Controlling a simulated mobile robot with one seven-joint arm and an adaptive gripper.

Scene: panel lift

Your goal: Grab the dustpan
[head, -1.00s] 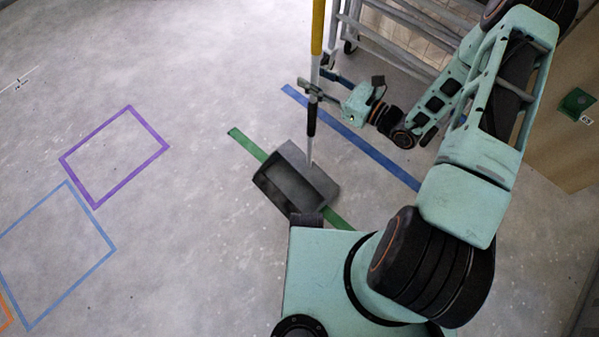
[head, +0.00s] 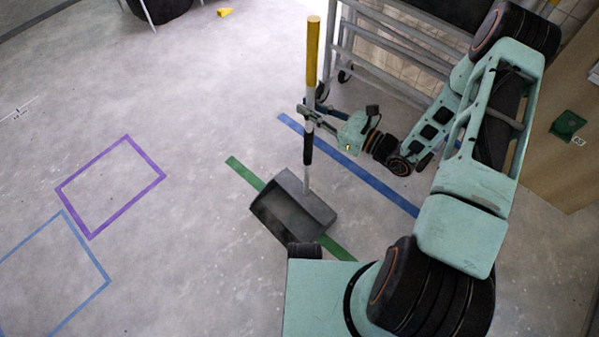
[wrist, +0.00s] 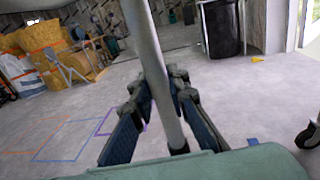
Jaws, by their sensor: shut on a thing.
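The dustpan (head: 293,207) is dark grey with a long upright handle (head: 313,55) that is yellow at the top, white along the middle and black lower down. In the head view its pan is over the green floor tape; I cannot tell whether it touches the floor. My gripper (head: 310,112) is shut on the white part of the handle. In the wrist view the pale handle (wrist: 158,70) runs between the two fingers of my gripper (wrist: 160,88). The pan is out of sight there.
A metal rack on wheels (head: 385,45) stands behind the gripper. A wooden panel (head: 560,150) is at the right. Blue tape (head: 350,165) and a purple taped square (head: 110,187) mark the floor. The floor at the left is clear. A dark bin (wrist: 221,28) stands farther off.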

